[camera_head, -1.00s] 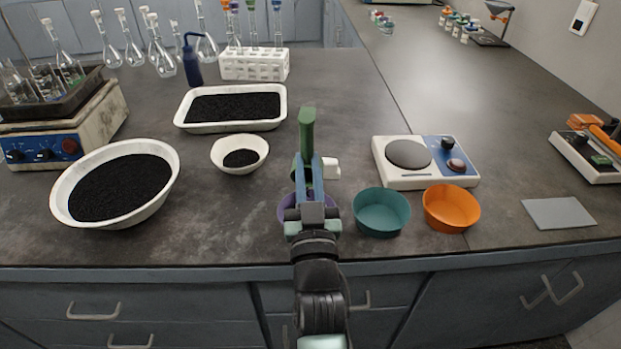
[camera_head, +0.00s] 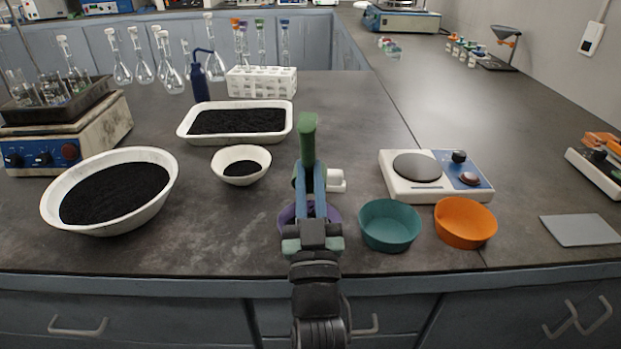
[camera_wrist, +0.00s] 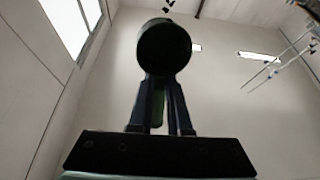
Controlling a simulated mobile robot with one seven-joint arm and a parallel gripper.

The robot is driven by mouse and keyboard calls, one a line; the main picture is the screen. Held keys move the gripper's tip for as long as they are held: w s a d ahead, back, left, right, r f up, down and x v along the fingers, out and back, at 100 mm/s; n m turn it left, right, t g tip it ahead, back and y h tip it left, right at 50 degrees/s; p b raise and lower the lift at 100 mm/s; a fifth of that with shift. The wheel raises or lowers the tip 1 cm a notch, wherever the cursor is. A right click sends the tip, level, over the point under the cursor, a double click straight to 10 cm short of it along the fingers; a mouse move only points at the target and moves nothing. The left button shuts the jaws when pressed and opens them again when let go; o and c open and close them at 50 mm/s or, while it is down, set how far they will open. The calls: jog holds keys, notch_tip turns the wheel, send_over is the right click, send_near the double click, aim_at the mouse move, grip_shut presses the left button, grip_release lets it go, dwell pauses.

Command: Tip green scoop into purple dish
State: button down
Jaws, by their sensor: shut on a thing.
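The green scoop (camera_head: 308,140) stands up from my gripper (camera_head: 311,190), which is shut on it. In the wrist view the scoop (camera_wrist: 164,48) shows as a dark round end above the closed fingers (camera_wrist: 160,105). Its contents cannot be seen. The purple dish (camera_head: 286,218) sits on the bench behind my gripper in the head view, and mostly its left and right rims show. My gripper hides the dish's middle. Whether the scoop is directly over the dish cannot be told.
A teal dish (camera_head: 390,226) and an orange dish (camera_head: 465,223) stand to the right, before a hotplate (camera_head: 430,178). White bowls (camera_head: 60,215) and a tray (camera_head: 185,134) of black grains lie left. A small white object (camera_head: 336,180) is close behind my gripper.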

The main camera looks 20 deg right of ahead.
aim_at(313, 163)
jog(key=shift+r, duration=0.1)
jog(key=p, duration=0.2)
jog(key=shift+w+r+g+p, duration=0.15)
jog(key=shift+r+g+p, duration=0.15)
jog(key=shift+r+p, duration=0.1)
jog(key=shift+w+d+g+p, duration=0.1)
jog(key=shift+g+p, duration=0.2)
jog(key=shift+p, duration=0.75)
jog(key=g+p, duration=0.1)
jog(key=p, duration=0.5)
jog(key=w+r+m+g+p, duration=0.1)
jog(key=p, duration=0.5)
jog(key=shift+w+d+g+y+p, duration=0.15)
jog(key=shift+d+g+y+p, duration=0.15)
jog(key=shift+d+p, duration=0.1)
jog(key=shift+f, duration=0.25)
jog(key=shift+r+p, duration=0.1)
jog(key=shift+p, duration=0.3)
jog(key=shift+w+r+g+p, duration=0.2)
jog(key=shift+r+g+p, duration=0.1)
jog(key=shift+p, duration=0.85)
jog(key=shift+w+d+r+g+p, duration=0.1)
jog(key=shift+g+p, duration=0.3)
jog(key=shift+p, duration=0.6)
jog(key=shift+p, duration=0.5)
